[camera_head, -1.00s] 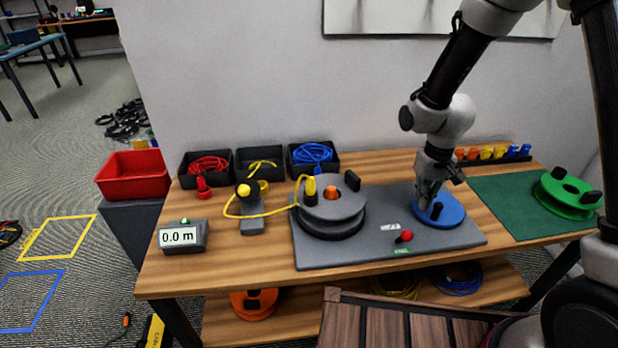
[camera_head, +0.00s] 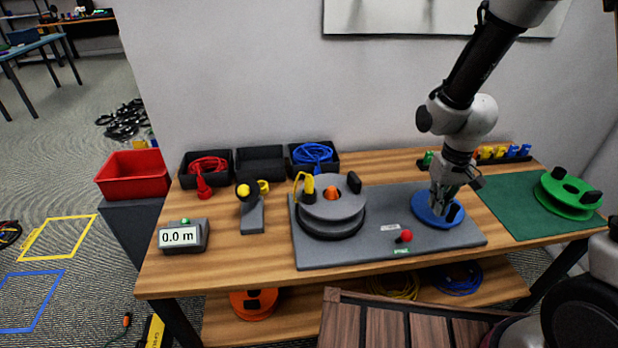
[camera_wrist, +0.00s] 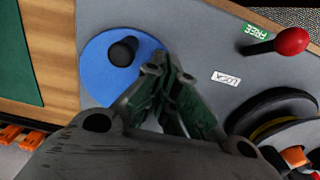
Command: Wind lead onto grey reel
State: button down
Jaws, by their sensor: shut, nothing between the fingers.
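The grey reel (camera_head: 333,208) sits on the left of the grey board, with a yellow plug (camera_head: 308,187) upright at its top and a short yellow loop beside it. In the wrist view, a yellow band of lead (camera_wrist: 275,125) shows between the reel's dark flanges. The grey guide stand (camera_head: 252,215) has yellow parts at its top, and no strand spans from it to the reel. The blue crank disc (camera_head: 425,207) carries a black knob (camera_wrist: 124,50). My gripper (camera_head: 440,212) is shut and empty over the disc, beside the knob and apart from it in the wrist view.
A red-knobbed lever (camera_head: 405,236) stands by the LOCK and FREE labels. The meter (camera_head: 183,236) reads 0.0 m. The middle black bin (camera_head: 261,165) looks empty; red and blue leads fill its neighbours. A green reel (camera_head: 568,195) sits on the green mat (camera_head: 520,212) at right.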

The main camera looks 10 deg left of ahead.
jog(key=shift+r, duration=2.7)
jog(key=s+d+r+m+t, duration=0.1)
jog(key=s+d+r+t, duration=0.1)
jog(key=s+d+r, duration=0.5)
jog(key=s+d+r+m+t, duration=0.2)
jog(key=s+d+r, duration=0.6)
jog(key=s+r, duration=0.4)
notch_tip(320, 180, up, 3)
jog(key=shift+f+m, duration=0.15)
jog(key=shift+m, duration=0.15)
jog(key=shift+s+d, duration=0.1)
